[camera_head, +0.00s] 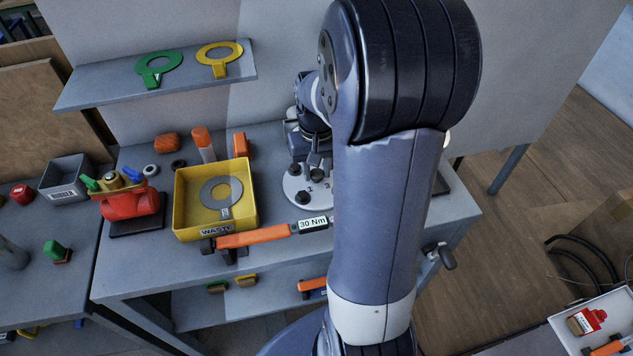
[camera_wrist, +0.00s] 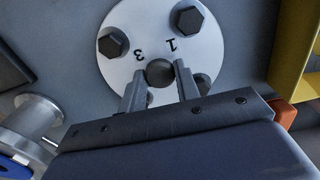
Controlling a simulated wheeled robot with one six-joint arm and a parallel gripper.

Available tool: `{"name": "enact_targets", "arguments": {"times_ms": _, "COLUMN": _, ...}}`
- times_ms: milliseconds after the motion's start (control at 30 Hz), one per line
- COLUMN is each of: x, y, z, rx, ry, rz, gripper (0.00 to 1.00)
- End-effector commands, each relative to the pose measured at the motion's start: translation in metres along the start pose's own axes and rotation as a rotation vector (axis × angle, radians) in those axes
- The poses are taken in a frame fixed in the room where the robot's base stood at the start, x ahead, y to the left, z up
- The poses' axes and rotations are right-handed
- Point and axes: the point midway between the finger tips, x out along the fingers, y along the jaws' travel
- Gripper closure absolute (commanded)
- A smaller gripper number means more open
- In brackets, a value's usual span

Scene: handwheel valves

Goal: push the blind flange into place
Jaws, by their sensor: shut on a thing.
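The blind flange (camera_head: 296,191) is a pale round plate with dark hex bolts, lying at the table's middle behind the torque wrench. My arm and gripper cover part of it. In the wrist view the flange (camera_wrist: 126,31) shows the numbers 3 and 1 beside two bolts, and a round dark knob (camera_wrist: 161,70) at its centre. My gripper (camera_wrist: 160,82) is shut on this knob, one finger on each side. The fingers hide the lower part of the plate. I cannot tell from these views whether any gap is left under the flange.
A yellow waste bin (camera_head: 182,207) holding a grey ring stands left of the flange. An orange torque wrench (camera_head: 255,237) marked 30 Nm lies along the front edge. A red valve body (camera_head: 130,204) is farther left. A shelf (camera_head: 110,92) with green and yellow ring tags hangs behind.

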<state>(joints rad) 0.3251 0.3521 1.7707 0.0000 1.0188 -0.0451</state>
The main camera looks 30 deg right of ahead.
Motion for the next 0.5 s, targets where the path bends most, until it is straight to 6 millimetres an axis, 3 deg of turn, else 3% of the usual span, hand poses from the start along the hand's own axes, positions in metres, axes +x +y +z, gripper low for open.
{"name": "enact_targets", "arguments": {"times_ms": 500, "x": -0.029, "y": 0.0, "z": -0.001, "rx": 0.0, "ry": 0.003, "rz": 0.0, "gripper": 0.91}}
